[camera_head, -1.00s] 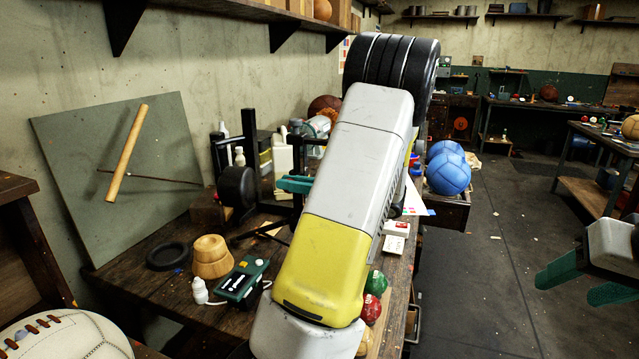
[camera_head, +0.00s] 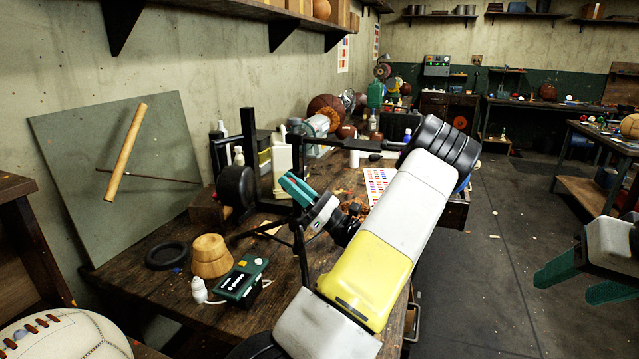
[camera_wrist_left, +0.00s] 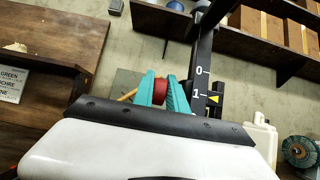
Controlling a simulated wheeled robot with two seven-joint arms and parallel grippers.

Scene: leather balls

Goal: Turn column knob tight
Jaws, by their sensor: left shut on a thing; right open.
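A red column knob (camera_wrist_left: 160,88) shows between the teal fingers of my left gripper (camera_wrist_left: 158,92) in the left wrist view. The fingers are shut on it from both sides. Just to its right stands the black column (camera_wrist_left: 200,75) with a white 0 and 1 scale and a yellow pointer (camera_wrist_left: 214,99). In the head view my left gripper (camera_head: 298,189) is beside the black stand on the bench, and the knob is hidden there. My right gripper (camera_head: 574,280) is open and empty at the right, over the floor.
The workbench (camera_head: 130,228) carries a green device (camera_head: 242,282), a wooden form (camera_head: 211,256), a black ring (camera_head: 167,255) and a white jug (camera_head: 282,160). A pale laced ball (camera_head: 65,338) is at the lower left. Open floor lies to the right.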

